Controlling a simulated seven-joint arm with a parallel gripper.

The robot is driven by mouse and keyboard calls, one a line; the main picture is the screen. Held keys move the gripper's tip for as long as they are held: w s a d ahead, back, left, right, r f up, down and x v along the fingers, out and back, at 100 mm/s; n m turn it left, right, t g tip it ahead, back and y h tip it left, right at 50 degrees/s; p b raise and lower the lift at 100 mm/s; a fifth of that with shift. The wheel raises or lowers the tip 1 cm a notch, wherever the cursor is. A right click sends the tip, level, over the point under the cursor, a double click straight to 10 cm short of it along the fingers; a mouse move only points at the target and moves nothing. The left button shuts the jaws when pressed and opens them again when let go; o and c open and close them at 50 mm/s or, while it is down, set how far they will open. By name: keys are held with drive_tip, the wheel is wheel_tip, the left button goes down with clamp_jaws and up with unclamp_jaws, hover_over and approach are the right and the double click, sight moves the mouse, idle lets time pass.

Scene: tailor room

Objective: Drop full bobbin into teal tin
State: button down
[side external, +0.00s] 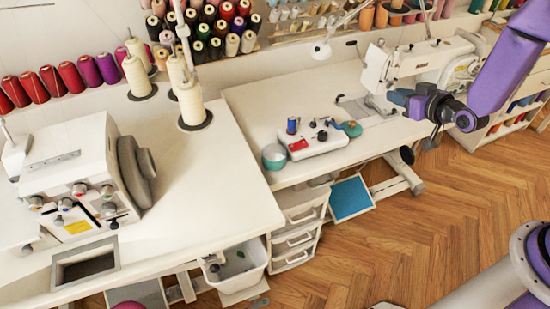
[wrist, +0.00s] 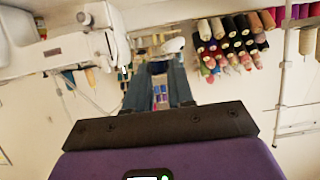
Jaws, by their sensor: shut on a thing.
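My gripper (wrist: 160,68) is shut, its two dark teal fingers reaching up the middle of the wrist view. What is between the fingertips is small and blurred; I take it to be the full bobbin, but its colour and shape cannot be made out. In the side view my gripper (side external: 380,99) is at the upper right, in front of the white sewing machine, and its fingertips are hard to make out. The teal tin (side external: 274,157) stands open at the front left corner of the sewing table, well left of my gripper. Its inside is not clear.
A white winder box (side external: 315,142) with a blue spool (side external: 292,126) stands right of the tin. A round green item (side external: 351,129) lies by the box. The sewing machine (side external: 405,62) stands behind my gripper. Thread cones (side external: 193,104) stand on the left table.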

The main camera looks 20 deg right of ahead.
idle(0.3)
drive_tip(key=w+a+f, duration=0.2)
drive_tip(key=w+a, duration=0.1)
drive_tip(key=a, duration=0.6)
drive_tip(key=w+a+f, duration=0.3)
drive_tip(key=a, duration=0.6)
drive_tip(key=w+a+f, duration=0.2)
drive_tip(key=w+a, duration=0.2)
drive_tip(key=a, duration=0.5)
drive_tip(key=shift+s+a+f, duration=0.1)
drive_tip(key=shift+s+f, duration=0.05)
drive_tip(key=shift+f, duration=2.6)
drive_tip(key=c, duration=0.9)
unclamp_jaws()
drive_tip(key=v, duration=1.7)
drive_tip(key=shift+s+r, duration=0.15)
drive_tip(key=shift+r, duration=0.05)
